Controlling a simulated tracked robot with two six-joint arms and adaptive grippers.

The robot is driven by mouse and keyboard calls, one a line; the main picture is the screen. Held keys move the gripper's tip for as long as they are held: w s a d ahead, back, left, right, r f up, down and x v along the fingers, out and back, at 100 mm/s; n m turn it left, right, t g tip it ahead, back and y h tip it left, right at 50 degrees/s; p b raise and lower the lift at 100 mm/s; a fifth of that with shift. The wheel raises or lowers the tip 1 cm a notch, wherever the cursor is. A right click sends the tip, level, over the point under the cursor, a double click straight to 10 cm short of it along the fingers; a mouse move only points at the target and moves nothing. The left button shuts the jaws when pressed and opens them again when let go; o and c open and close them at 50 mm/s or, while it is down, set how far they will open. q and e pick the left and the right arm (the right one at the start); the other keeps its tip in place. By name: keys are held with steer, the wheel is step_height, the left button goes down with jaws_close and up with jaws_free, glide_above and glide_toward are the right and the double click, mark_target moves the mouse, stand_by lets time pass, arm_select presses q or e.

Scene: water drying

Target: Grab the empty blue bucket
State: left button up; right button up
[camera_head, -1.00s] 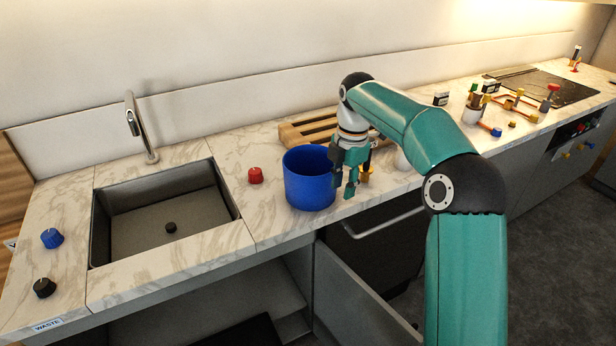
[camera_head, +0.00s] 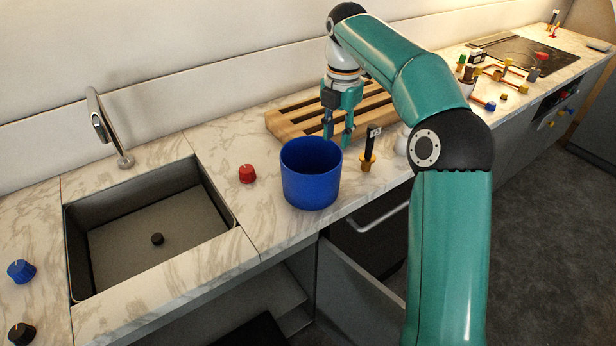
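The blue bucket (camera_head: 311,188) stands upright on the marble counter, to the right of the sink. Its inside looks empty from here. My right gripper (camera_head: 338,138) points downward at the bucket's back right rim. Its two fingers are apart, with a gap between them. The fingertips overlap the rim in the picture, and I cannot tell whether they touch it. My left gripper is not in view.
A slatted wooden rack (camera_head: 288,122) lies behind the bucket. A red knob (camera_head: 247,174) sits left of it. A yellow-based item (camera_head: 368,158) stands close on its right. The sink (camera_head: 150,232) is at left.

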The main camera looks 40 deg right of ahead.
steer(key=shift+f, duration=7.2)
jaws_close()
